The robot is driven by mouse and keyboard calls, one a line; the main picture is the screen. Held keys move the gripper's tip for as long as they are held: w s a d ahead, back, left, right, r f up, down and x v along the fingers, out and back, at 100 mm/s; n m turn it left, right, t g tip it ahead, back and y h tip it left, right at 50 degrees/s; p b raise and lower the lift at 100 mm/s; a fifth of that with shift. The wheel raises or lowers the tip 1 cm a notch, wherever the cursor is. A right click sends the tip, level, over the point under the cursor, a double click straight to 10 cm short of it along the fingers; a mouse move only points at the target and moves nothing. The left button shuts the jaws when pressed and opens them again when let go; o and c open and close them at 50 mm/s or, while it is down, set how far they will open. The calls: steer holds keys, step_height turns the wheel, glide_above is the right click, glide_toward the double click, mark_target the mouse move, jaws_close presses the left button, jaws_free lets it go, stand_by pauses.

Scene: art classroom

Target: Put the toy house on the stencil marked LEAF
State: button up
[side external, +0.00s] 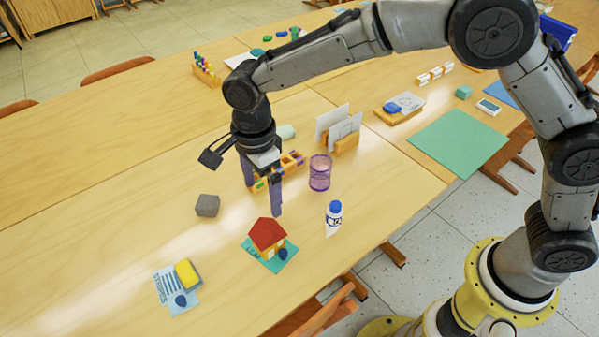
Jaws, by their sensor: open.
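The toy house (268,236), with a red roof and orange-yellow walls, stands upright on a teal stencil card (271,265) near the table's front edge. A dark blue blob-like piece sits at the card's right side.
A white bottle with a blue cap (334,216) and a purple cup (320,172) stand right of my gripper. A grey block (207,205) lies to its left. A compartmented wooden box (291,162) and a card holder (346,143) are behind. The table's left side is clear.

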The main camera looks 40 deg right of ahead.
steer(key=s+d+r+n+t, duration=0.1)
steer(key=s+d+r+n, duration=0.3)
steer(key=d+r, duration=0.4)
steer(key=s+d+r+n+t, duration=0.2)
steer(key=s+d+r+n, duration=0.25)
steer(key=d+r, duration=0.4)
steer(key=s+d+f+n+t, duration=0.2)
steer(key=s+d+n, duration=0.7)
steer(key=s, duration=0.6)
steer(key=shift+s+d+f+t, duration=0.2)
steer(key=shift+d+f+t, duration=0.15)
steer(key=shift+d, duration=0.65)
